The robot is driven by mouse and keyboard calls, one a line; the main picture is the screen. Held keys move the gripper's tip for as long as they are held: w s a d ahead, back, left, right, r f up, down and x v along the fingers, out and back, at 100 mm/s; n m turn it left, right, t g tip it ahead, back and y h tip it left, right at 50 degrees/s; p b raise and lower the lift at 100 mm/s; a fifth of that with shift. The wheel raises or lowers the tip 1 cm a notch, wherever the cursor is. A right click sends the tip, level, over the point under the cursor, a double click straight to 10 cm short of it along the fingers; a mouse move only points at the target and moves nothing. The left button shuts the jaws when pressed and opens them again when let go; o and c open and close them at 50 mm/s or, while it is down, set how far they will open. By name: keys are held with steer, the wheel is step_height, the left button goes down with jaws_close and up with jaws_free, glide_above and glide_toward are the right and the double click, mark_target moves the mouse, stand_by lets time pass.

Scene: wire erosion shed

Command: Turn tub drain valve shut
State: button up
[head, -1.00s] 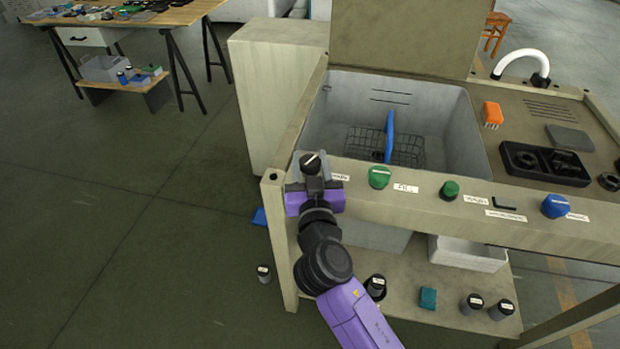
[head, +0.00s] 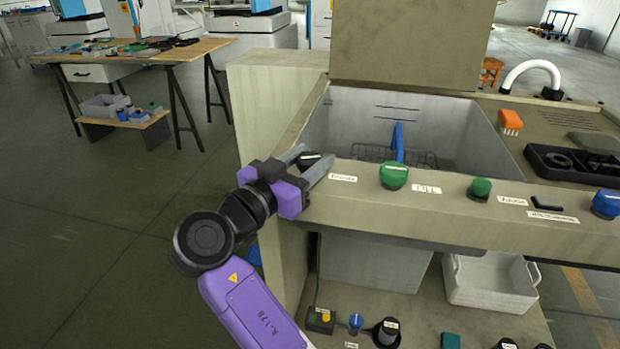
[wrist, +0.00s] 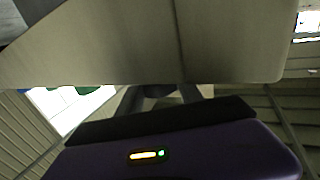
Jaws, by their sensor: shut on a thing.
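The black knob (head: 311,160) with a white pointer line sits at the left end of the tub stand's front rail (head: 450,205). A small label (head: 343,178), too small to read surely, is just right of it. My gripper (head: 318,164) reaches in from the left, with its grey fingers shut on the knob, one on either side. The fingers hide part of the knob. The grey tub (head: 470,140) behind the rail holds a wire basket (head: 365,152) and a blue upright piece (head: 398,143). In the wrist view, the fingers (wrist: 160,97) show under a pale panel; the knob is mostly hidden.
Along the rail are a large green knob (head: 394,177), a smaller green knob (head: 480,189), a black lever (head: 547,203) and a blue knob (head: 606,204). A white crate (head: 490,283) stands on the shelf below. The floor at left is clear before the workbench (head: 150,52).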

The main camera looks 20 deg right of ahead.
mark_target(298, 164)
steer(key=shift+m+g+h+b, duration=0.65)
steer(key=shift+m+g+b, duration=0.45)
steer(key=shift+g, duration=0.5)
steer(key=shift+m+g+h+b, duration=0.65)
steer(key=shift+m+g+b, duration=0.45)
steer(key=shift+g, duration=0.5)
steer(key=shift+a+g, duration=0.1)
steer(key=shift+g, duration=0.2)
steer(key=o, duration=1.4)
steer(key=a, duration=0.5)
steer(key=s+a+p, duration=0.1)
steer(key=a, duration=0.1)
steer(key=shift+s+a, duration=0.1)
steer(key=shift+a, duration=0.25)
